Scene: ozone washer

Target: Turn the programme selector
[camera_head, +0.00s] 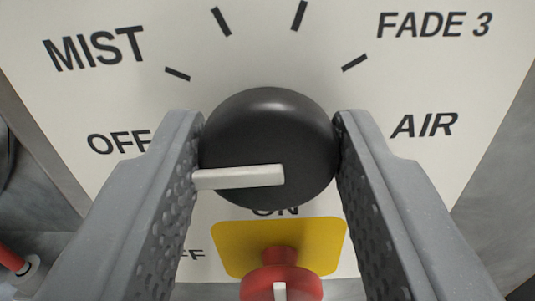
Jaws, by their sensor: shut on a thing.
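The programme selector is a round black knob (268,135) on a white panel (270,60). Its white pointer bar (238,177) lies nearly level and points left, a little below the word OFF. My gripper (268,130) has one grey finger on each side of the knob, and it is shut on the knob. The labels MIST, OFF, FADE 3 and AIR stand around the knob, with several black tick marks above it. The left finger covers part of the panel near OFF.
Below the knob is a yellow plate (230,240) with a red knob (280,285) bearing a white mark; the lower edge of the frame cuts it off. The word ON is partly hidden just above the plate. A red and grey part (20,265) shows at the lower left.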

